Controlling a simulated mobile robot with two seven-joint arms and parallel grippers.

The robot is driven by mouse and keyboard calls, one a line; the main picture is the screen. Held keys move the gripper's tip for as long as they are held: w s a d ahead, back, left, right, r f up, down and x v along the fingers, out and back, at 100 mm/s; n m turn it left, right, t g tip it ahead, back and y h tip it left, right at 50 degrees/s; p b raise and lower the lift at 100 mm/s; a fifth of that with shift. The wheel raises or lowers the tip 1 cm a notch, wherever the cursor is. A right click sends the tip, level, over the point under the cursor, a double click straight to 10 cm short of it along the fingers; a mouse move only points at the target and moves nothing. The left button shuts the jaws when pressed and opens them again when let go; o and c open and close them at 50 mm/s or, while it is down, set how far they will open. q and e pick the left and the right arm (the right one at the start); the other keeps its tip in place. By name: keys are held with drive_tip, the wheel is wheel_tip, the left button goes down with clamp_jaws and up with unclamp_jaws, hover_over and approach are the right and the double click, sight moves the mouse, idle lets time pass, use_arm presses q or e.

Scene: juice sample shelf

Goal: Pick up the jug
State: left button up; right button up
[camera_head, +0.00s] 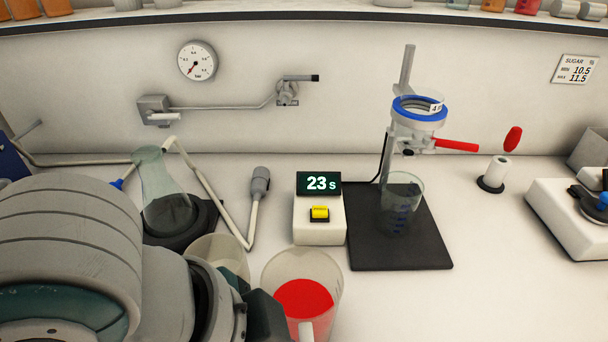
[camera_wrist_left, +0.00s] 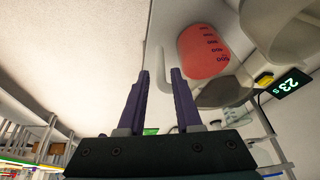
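The jug (camera_head: 307,299) is a clear vessel holding red liquid, with a pale handle at the front, standing on the bench at the bottom middle of the head view. In the left wrist view the jug (camera_wrist_left: 205,52) shows volume marks, tilted in the picture, beyond my fingertips. In the head view my left arm hides most of this gripper. My right gripper is not in view.
An empty clear beaker (camera_head: 222,258) stands just left of the jug, close to my arm. Behind are a flask (camera_head: 163,190) on a dark base, a timer (camera_head: 319,210) reading 23 s, and a filter stand (camera_head: 402,255). The bench right of the jug is clear.

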use_arm(q)
drive_tip(key=b+x, duration=0.1)
drive_tip(key=x, duration=0.5)
drive_tip(key=shift+d+f, duration=0.1)
drive_tip(key=shift+f, duration=0.1)
clamp_jaws()
drive_tip(key=shift+r, duration=0.1)
idle(1.1)
